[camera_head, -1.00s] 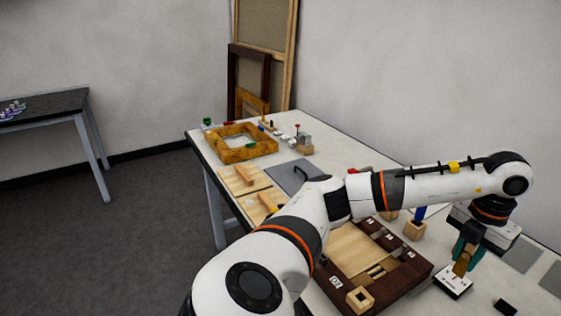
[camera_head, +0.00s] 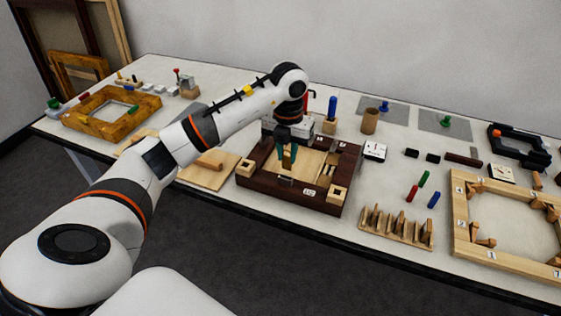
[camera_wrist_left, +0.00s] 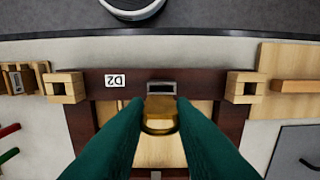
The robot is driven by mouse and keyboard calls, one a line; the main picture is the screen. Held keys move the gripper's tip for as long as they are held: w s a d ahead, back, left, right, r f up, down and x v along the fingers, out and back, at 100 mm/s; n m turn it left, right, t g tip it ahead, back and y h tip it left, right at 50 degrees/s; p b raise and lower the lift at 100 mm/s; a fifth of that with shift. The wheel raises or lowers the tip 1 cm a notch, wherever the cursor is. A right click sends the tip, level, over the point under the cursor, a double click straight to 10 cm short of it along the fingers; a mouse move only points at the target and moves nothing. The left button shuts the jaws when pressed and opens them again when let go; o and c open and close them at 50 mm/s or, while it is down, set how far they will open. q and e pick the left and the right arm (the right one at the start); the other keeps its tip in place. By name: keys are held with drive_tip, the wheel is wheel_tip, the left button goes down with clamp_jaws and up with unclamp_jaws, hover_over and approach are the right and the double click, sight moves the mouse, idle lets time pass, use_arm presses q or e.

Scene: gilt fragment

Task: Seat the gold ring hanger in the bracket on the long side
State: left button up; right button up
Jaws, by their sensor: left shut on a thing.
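The gold ring hanger (camera_wrist_left: 158,116) is between the green fingers of my left gripper (camera_wrist_left: 160,112) in the left wrist view. The gripper is shut on it, pointing down over the dark wooden frame (camera_head: 252,183) in the head view. The grey bracket (camera_wrist_left: 161,87) sits on the long rail, just beyond the hanger's tip in the wrist view. The bracket also shows in the head view (camera_head: 286,181). The hanger and bracket look nearly in line; whether they touch I cannot tell. My right gripper is not in view.
Hollow wooden blocks stand at the rail's two ends, one on the right (camera_head: 338,193). A D2 label (camera_head: 309,191) lies on the rail. A slotted wooden rack (camera_head: 395,226) and a pale frame (camera_head: 461,212) are to the right. A gold frame (camera_head: 112,113) lies far left.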

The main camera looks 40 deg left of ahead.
sight(286, 166)
use_arm(q)
drive_tip(key=shift+f, duration=0.75)
wheel_tip(286, 166, down, 3)
drive_tip(key=shift+s+p, duration=0.15)
drive_tip(key=shift+p, duration=0.4)
drive_tip(key=shift+f, duration=0.3)
drive_tip(key=shift+a+f, duration=0.1)
drive_tip(key=o, duration=0.9)
drive_tip(key=shift+o, duration=0.2)
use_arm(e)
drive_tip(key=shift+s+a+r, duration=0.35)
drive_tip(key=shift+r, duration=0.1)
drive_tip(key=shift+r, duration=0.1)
